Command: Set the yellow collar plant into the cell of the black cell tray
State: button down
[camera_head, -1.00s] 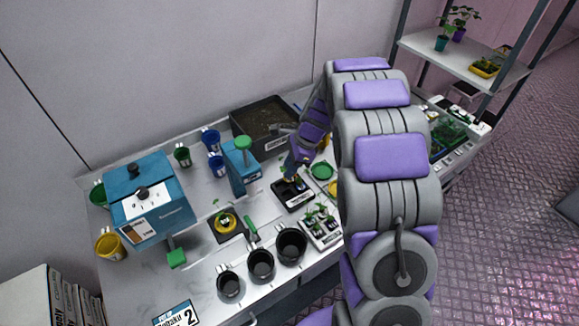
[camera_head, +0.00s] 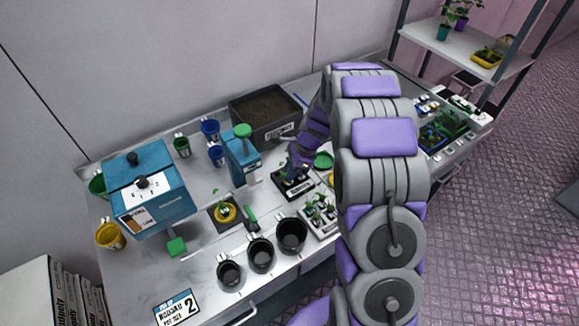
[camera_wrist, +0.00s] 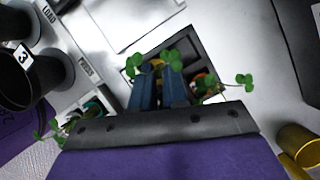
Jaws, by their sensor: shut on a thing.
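My gripper (camera_wrist: 160,78) is shut on the yellow collar plant (camera_wrist: 156,63); a little yellow shows between the blue fingertips, with green leaves beside it. The fingers are over the black cell tray (camera_wrist: 208,45), and they hide part of its cells. I cannot tell whether the collar sits in a cell or is just above it. Another plant with an orange-red collar (camera_wrist: 200,77) is just right of the fingers. In the head view my gripper (camera_head: 293,165) is low over the black cell tray (camera_head: 294,194), partly hidden by my arm.
A white tray with small plants (camera_head: 320,228) and several black cups (camera_head: 261,253) stand in front. A yellow pot (camera_head: 225,212) sits on a dark mat to the left. A blue press (camera_head: 241,170) and a soil bin (camera_head: 292,112) are behind. A yellow cup (camera_wrist: 297,137) is at lower right.

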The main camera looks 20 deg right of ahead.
jog(key=shift+f, duration=0.3)
jog(key=c, duration=1.1)
grip_release()
jog(key=shift+r+p, duration=3.75)
jog(key=shift+r, duration=0.8)
